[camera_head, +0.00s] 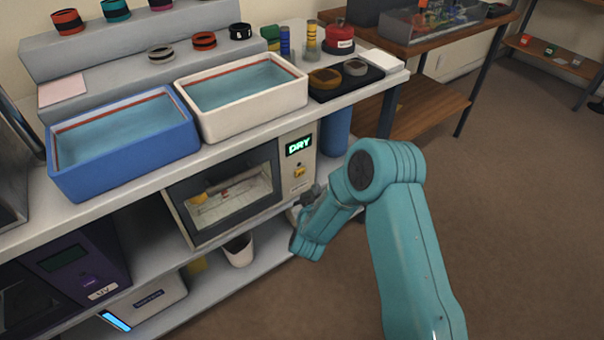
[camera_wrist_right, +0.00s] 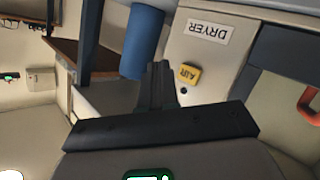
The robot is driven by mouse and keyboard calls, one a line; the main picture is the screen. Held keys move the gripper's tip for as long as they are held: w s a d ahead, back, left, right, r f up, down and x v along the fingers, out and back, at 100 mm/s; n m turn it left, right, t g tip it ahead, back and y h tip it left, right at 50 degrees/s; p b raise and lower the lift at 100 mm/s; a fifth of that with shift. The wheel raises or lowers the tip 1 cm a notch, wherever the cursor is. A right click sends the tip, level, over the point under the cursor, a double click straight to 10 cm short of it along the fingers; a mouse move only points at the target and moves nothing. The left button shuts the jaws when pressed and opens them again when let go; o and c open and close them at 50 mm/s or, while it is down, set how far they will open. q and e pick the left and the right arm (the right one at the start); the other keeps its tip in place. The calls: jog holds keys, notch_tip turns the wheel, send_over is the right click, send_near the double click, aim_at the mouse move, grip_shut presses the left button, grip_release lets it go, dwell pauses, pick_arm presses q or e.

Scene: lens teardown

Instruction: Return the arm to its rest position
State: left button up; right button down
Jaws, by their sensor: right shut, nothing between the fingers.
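My right arm (camera_head: 410,250) reaches in from the lower right of the head view, bent at a teal joint. My right gripper (camera_head: 310,194) is in front of the dryer's right side, partly hidden by my own forearm. In the right wrist view my right gripper (camera_wrist_right: 158,72) shows with its dark fingers together and nothing between them. The dryer (camera_head: 300,165) has a lit DRY display. Its yellow AIR button (camera_wrist_right: 188,74) shows beside the fingers in the right wrist view; I cannot tell whether they touch. My left gripper is not in view.
A blue tub (camera_head: 125,165) and a white tub (camera_head: 250,122) of liquid stand on the bench above the dryer. A blue cylinder (camera_head: 335,133) is right of the dryer. A wooden table (camera_head: 430,108) stands behind. Open floor (camera_head: 510,200) lies to the right.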

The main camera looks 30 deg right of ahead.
jog(key=shift+s, duration=0.7)
jog(key=s+a+f+n+g+y, duration=0.1)
jog(key=s+a+f+g+y, duration=0.1)
jog(key=s+a+f+y, duration=0.5)
jog(key=s+a+f+n+g+y, duration=0.1)
jog(key=s+a+f+g+y, duration=0.1)
jog(key=s+a+f, duration=0.45)
jog(key=s+a+m+g+y, duration=0.1)
jog(key=s+a+g+y, duration=0.3)
jog(key=s+a+g, duration=0.6)
notch_tip(320, 180, up, 20)
jog(key=s+t+p, duration=0.2)
jog(key=t+p, duration=0.1)
jog(key=p, duration=1.8)
jog(key=shift+s+d+r+m, duration=0.15)
jog(key=shift+d+r+m, duration=0.1)
jog(key=shift+d+m, duration=0.15)
